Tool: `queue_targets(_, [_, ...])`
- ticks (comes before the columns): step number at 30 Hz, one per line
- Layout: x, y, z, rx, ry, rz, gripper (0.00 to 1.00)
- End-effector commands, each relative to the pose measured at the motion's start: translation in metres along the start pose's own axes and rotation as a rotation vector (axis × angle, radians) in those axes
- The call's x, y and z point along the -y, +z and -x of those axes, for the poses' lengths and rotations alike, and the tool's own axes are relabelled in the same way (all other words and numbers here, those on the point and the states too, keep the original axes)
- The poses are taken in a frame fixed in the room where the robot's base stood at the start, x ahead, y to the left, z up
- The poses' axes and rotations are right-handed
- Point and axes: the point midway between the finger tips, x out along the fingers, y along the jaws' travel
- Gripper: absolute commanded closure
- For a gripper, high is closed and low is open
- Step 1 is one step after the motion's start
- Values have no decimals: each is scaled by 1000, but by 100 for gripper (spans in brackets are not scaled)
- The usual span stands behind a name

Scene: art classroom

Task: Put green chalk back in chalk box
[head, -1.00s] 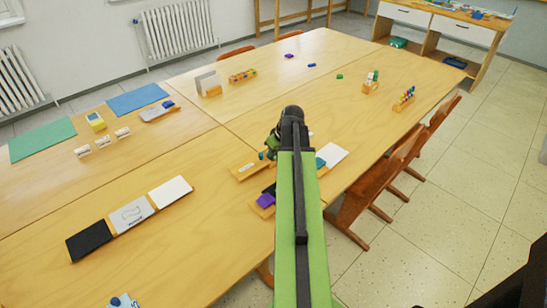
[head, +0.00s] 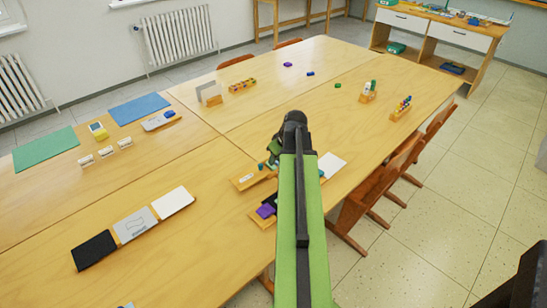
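My gripper (head: 272,158) is at the end of my green arm, low over the middle of the long wooden table (head: 200,240). Its fingers are small and dark, partly hidden by my arm, and I cannot tell whether they hold anything. A shallow wooden tray (head: 243,183) with a white label lies just left of and below the gripper; it may be the chalk box, but its contents are too small to make out. A small green piece (head: 337,85) lies alone farther back on the table; I cannot tell if it is the chalk.
A tray with a purple block (head: 265,210) lies below the gripper, partly behind my arm. A white sheet (head: 331,164) is to the right. A black, grey and white panel row (head: 135,224) lies left. Wooden chairs (head: 385,180) line the right edge.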

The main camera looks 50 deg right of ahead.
Motion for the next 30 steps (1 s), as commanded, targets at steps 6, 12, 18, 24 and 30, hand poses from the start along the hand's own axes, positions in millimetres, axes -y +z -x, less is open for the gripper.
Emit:
queue_targets(6, [0,-3,63,0,0,-2,76])
queue_targets(12, [0,-1,79,0,0,0,76])
queue_targets(18, [0,0,76,0,0,0,76])
queue_targets(24, [31,-13,69,21,-22,12,76])
queue_targets(30, [199,-52,42,164,-95,57,76])
